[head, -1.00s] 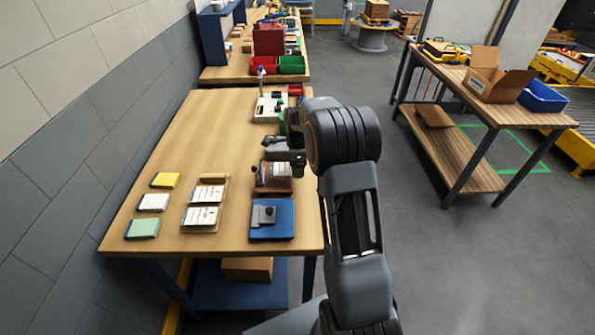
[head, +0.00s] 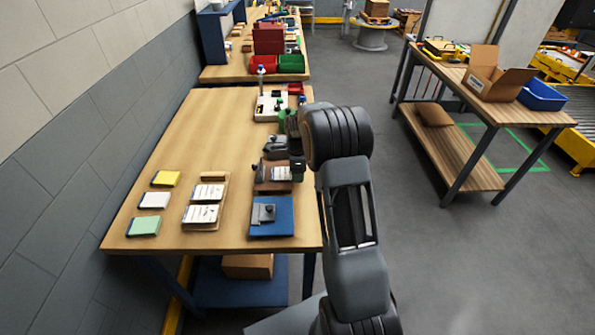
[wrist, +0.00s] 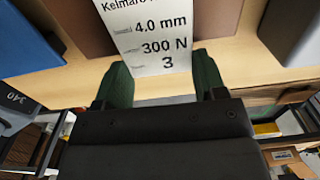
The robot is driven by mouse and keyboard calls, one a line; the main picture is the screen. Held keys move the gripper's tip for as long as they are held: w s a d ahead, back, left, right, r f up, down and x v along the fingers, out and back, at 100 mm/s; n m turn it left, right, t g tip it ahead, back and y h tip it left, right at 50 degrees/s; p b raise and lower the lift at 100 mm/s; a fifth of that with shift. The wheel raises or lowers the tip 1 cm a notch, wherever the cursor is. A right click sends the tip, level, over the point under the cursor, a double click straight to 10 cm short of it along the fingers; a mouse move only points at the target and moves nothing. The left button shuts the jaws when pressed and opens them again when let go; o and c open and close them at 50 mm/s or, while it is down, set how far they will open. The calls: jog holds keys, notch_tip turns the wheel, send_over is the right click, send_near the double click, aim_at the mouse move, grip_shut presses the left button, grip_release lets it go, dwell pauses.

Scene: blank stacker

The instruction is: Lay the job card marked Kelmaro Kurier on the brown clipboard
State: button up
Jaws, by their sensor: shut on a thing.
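The job card (wrist: 155,35), white with "Kelmaro" and the lines 4.0 mm, 300 N and 3 in black, shows in the wrist view between my green fingertips. My gripper (wrist: 161,80) is shut on its near end. The brown clipboard (wrist: 80,25) lies behind the card in that view. In the head view the brown clipboard (head: 263,187) is on the table, and the card (head: 281,173) shows over its right part. My gripper (head: 296,168) is at the clipboard's right side, partly hidden by my arm. Whether the card touches the board I cannot tell.
A blue clipboard (head: 283,226) with a dark clip lies in front of the brown one. A wooden tray (head: 213,178) with white cards is to its left. Yellow (head: 166,178), white and green pads lie farther left. A pale device (head: 266,106) stands behind. The left-back tabletop is clear.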

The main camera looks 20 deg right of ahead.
jog(key=o, duration=0.5)
jog(key=shift+s+f, duration=0.35)
jog(key=shift+f, duration=0.45)
jog(key=o, duration=0.5)
jog(key=shift+w+a+f, duration=0.1)
jog(key=shift+c, duration=0.2)
jog(key=shift+r+p, duration=0.3)
jog(key=shift+r, duration=0.1)
notch_tip(320, 180, up, 12)
jog(key=b, duration=0.1)
jog(key=s+a+r+n+t, duration=0.2)
jog(key=s+a+r+n, duration=0.45)
jog(key=s+n, duration=0.35)
jog(key=s+a+f+n+t, duration=0.1)
jog(key=s+a+n, duration=0.1)
jog(key=s+n, duration=0.4)
jog(key=s+a+f+n+t, duration=0.1)
jog(key=s+a+n, duration=0.1)
jog(key=s+n, duration=0.4)
jog(key=shift+s+a+n, duration=0.3)
jog(key=shift+s, duration=0.75)
